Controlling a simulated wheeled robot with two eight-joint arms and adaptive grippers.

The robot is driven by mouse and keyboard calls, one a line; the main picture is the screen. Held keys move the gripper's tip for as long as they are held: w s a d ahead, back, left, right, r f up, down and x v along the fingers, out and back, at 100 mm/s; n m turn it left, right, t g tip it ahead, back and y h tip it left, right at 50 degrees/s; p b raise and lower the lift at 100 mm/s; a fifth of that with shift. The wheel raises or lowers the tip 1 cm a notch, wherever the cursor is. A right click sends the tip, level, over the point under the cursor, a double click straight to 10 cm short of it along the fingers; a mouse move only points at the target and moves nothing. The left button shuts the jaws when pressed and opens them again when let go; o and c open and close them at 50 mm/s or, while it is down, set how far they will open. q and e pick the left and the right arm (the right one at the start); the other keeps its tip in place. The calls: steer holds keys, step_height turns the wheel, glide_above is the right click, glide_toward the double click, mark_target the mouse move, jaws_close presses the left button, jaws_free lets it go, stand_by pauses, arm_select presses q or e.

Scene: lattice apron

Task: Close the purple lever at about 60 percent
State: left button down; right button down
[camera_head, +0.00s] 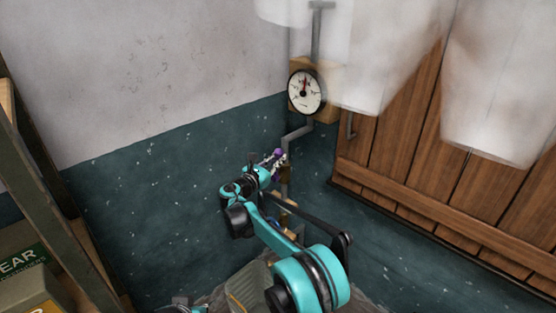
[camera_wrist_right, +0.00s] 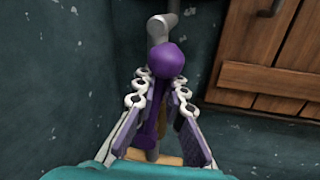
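The purple lever (camera_wrist_right: 166,62) has a round knob at its end and a shaft running down from it, seen in the right wrist view. In the head view a small part of the lever (camera_head: 277,154) shows at the pipe, mostly hidden by my right gripper (camera_head: 270,165). My right gripper also shows in the right wrist view (camera_wrist_right: 160,82), its two fingers spread on either side of the lever, tips near the knob. Gaps show beside the shaft; contact at the knob cannot be told. My left gripper is not clearly visible.
A round gauge (camera_head: 306,92) sits on the grey pipe above the lever. A wooden shutter (camera_head: 400,160) is at the right, with whitish hanging shapes (camera_head: 500,80) in front. A shelf rack (camera_head: 45,190) with boxes stands at the left. Teal walls meet behind the pipe.

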stand_by(0.4)
steer(key=s+d+m, duration=0.1)
steer(key=m, duration=0.1)
steer(key=s+d+f+m+b, duration=0.1)
steer(key=shift+f+m+t+h, duration=0.1)
steer(key=shift+m+t+h, duration=0.2)
steer(key=shift+m, duration=0.1)
steer(key=s+d+f+m+h+b, duration=0.3)
steer(key=f+m+b, duration=0.2)
steer(key=m, duration=0.9)
steer(key=shift+s+d+f+g+b, duration=0.2)
steer(key=shift+f+g+b, duration=0.2)
steer(key=shift+f, duration=1.1)
steer(key=c, duration=1.6)
jaws_free()
steer(key=shift+o, duration=0.2)
